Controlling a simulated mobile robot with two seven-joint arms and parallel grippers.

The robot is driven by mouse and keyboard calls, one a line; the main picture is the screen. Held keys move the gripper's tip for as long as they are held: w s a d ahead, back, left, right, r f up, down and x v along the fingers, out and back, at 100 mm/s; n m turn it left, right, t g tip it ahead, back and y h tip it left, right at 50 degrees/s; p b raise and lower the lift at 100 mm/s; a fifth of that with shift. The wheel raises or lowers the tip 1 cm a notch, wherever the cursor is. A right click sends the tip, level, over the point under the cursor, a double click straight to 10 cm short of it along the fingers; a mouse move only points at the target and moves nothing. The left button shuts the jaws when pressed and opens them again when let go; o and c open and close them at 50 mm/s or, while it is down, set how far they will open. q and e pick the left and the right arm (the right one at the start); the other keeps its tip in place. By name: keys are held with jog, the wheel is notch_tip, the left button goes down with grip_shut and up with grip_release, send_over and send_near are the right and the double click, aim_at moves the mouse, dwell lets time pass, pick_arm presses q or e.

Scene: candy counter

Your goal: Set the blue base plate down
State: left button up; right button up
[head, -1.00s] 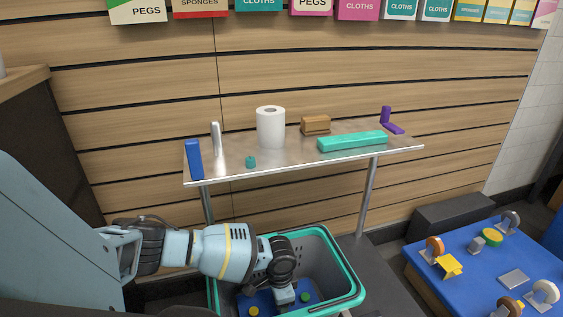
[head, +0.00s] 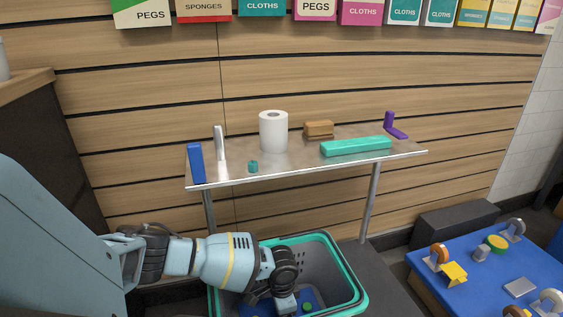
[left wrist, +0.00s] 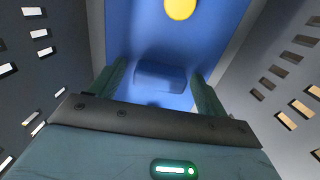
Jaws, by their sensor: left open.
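The blue base plate (head: 262,307) lies low inside the grey basket (head: 330,262) with the teal rim, partly hidden by my left arm. A green round piece (head: 307,307) shows on it in the head view. In the left wrist view the plate (left wrist: 205,30) spreads below the fingers, with a yellow disc (left wrist: 180,8) on it. My left gripper (head: 285,304) reaches down into the basket. In the left wrist view it (left wrist: 158,85) is open, with a raised blue block (left wrist: 158,76) of the plate between its fingers. My right gripper is out of view.
A metal shelf (head: 285,172) behind the basket holds a paper roll (head: 273,132), a teal bar (head: 355,146), a blue block (head: 196,163) and other items. A blue-topped platform (head: 460,300) with several small pieces stands at the right. The basket walls surround my left gripper closely.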

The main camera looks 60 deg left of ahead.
pick_arm(q)
notch_tip(320, 180, up, 12)
jog(key=p, duration=0.6)
jog(key=shift+r, duration=0.15)
